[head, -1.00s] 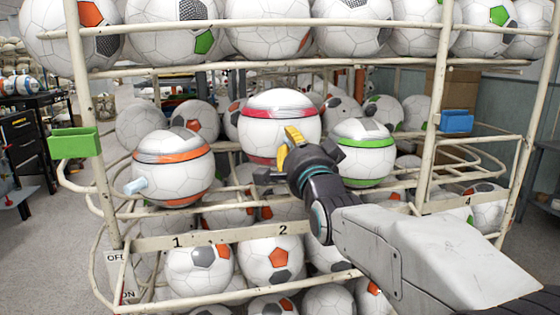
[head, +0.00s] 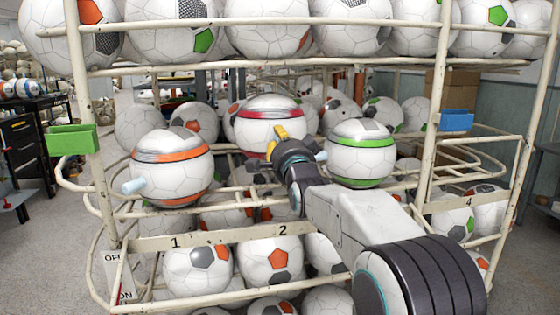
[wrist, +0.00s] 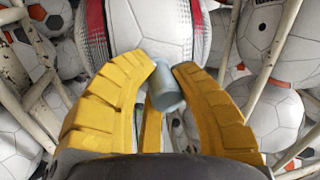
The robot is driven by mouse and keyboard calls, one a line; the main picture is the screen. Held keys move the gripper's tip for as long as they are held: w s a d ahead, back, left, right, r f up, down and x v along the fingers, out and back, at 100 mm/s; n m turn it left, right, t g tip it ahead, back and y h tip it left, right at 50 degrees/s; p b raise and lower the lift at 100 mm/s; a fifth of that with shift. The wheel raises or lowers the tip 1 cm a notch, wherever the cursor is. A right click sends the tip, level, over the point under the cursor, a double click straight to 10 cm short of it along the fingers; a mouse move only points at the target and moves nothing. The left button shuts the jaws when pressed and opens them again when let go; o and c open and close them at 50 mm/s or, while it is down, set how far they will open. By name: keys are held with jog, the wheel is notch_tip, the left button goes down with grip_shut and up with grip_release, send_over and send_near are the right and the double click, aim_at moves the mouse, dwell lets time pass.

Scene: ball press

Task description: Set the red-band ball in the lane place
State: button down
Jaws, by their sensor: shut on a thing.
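The red-band ball (head: 268,124), white with red and grey bands, is behind my gripper (head: 281,134) in the head view, between the orange-band ball (head: 172,172) and the green-band ball (head: 361,158). In the wrist view, my yellow fingers (wrist: 165,76) are shut on a pale blue peg (wrist: 164,95) against the red-band ball (wrist: 150,28). In the head view, the rack front carries a lane label 2 (head: 282,230) below it. My arm hides part of the rack front, including any label between 2 and 4. I cannot tell whether the ball touches the rails beneath.
Pale blue pegs stick out from the orange-band and green-band balls. A green bin (head: 72,139) hangs left, a blue bin (head: 456,120) right. More balls fill the shelf below.

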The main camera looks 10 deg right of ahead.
jog(key=f+b, duration=0.3)
jog(key=f, duration=0.1)
jog(key=shift+w+f+b, duration=0.2)
jog(key=shift+b, duration=0.15)
jog(key=shift+f, duration=0.25)
jog(key=c, duration=1.1)
grip_release()
jog(key=shift+r, duration=0.1)
